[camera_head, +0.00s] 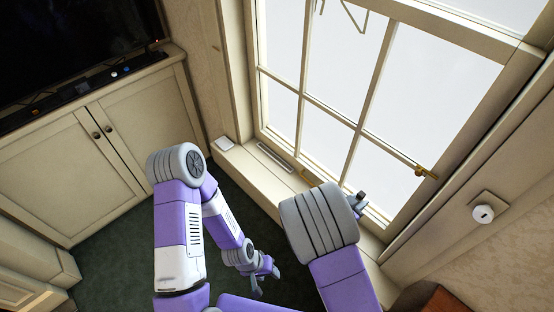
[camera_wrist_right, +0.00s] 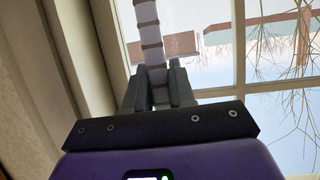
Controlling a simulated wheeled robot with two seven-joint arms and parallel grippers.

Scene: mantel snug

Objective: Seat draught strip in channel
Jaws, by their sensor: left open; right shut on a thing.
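In the right wrist view a pale strip with darker bands (camera_wrist_right: 149,32), which looks like the draught strip, runs up from between the fingers of my right gripper (camera_wrist_right: 160,88). The gripper is shut on its lower end. In the head view my right gripper (camera_head: 360,203) is at the window's lower frame, and my arm hides most of the area around it; I cannot make out the strip there. I cannot clearly tell the channel in either view. My left gripper (camera_head: 266,276) hangs low over the dark carpet, open and empty, away from the window.
A brass latch (camera_head: 427,173) sticks out from the window frame. A cabinet (camera_head: 105,150) stands at left. Open carpet (camera_head: 125,262) lies between.

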